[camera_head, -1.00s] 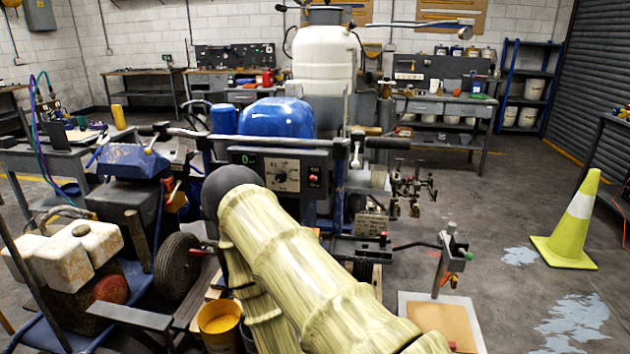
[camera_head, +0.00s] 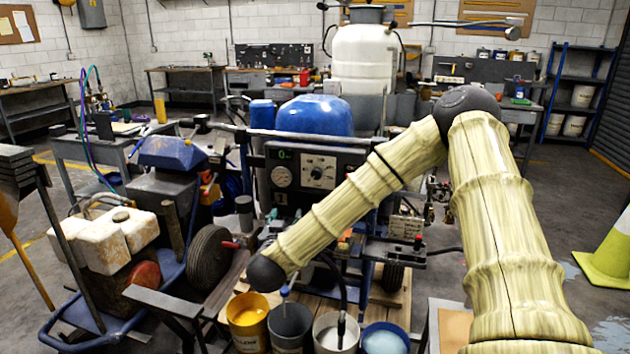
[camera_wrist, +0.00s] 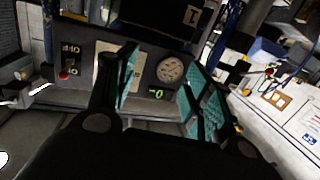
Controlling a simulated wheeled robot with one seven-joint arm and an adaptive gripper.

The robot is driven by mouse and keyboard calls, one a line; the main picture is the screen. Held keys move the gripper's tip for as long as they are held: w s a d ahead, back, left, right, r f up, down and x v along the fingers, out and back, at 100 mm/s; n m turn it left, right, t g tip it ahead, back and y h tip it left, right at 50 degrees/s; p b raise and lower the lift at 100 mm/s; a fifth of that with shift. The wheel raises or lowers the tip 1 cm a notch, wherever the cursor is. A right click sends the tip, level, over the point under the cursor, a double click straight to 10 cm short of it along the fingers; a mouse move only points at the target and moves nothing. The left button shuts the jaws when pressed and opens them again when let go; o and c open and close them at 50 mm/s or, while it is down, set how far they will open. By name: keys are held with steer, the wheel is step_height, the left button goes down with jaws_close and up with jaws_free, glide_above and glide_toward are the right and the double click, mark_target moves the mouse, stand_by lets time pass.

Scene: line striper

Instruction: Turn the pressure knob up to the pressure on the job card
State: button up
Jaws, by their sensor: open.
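The pressure knob (camera_head: 317,172) sits on a pale square dial plate on the striper's dark control panel (camera_head: 300,189) in the head view. A round gauge (camera_head: 281,177) is to its left, below a green display (camera_head: 284,155). The wrist view looks upside down at the panel, with the gauge (camera_wrist: 171,70), the display (camera_wrist: 156,93) and the pale plate (camera_wrist: 107,62). My gripper (camera_wrist: 160,92) is open, its teal pads apart and empty, facing the panel. One finger partly covers the plate; the knob cannot be made out there. I cannot identify the job card.
My arm crosses the panel's right side in the head view. Buckets, including a yellow one (camera_head: 247,312), stand in front of the striper. An engine unit with a wheel (camera_head: 210,256) is at left. A traffic cone (camera_head: 612,250) stands on open floor at right.

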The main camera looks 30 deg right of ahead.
mark_target(316, 176)
steer(key=d+r+m+g+h, duration=0.2)
steer(key=d+r+m+h, duration=0.1)
steer(key=d+r, duration=0.35)
steer(key=x, duration=0.3)
steer(key=p+x, duration=0.1)
steer(key=x, duration=0.2)
steer(key=r+x, duration=0.1)
steer(key=x, duration=0.2)
steer(key=shift+w+d+p, duration=0.1)
steer(key=shift+w+p, duration=0.2)
steer(key=shift+w, duration=0.05)
steer(key=c, duration=1.1)
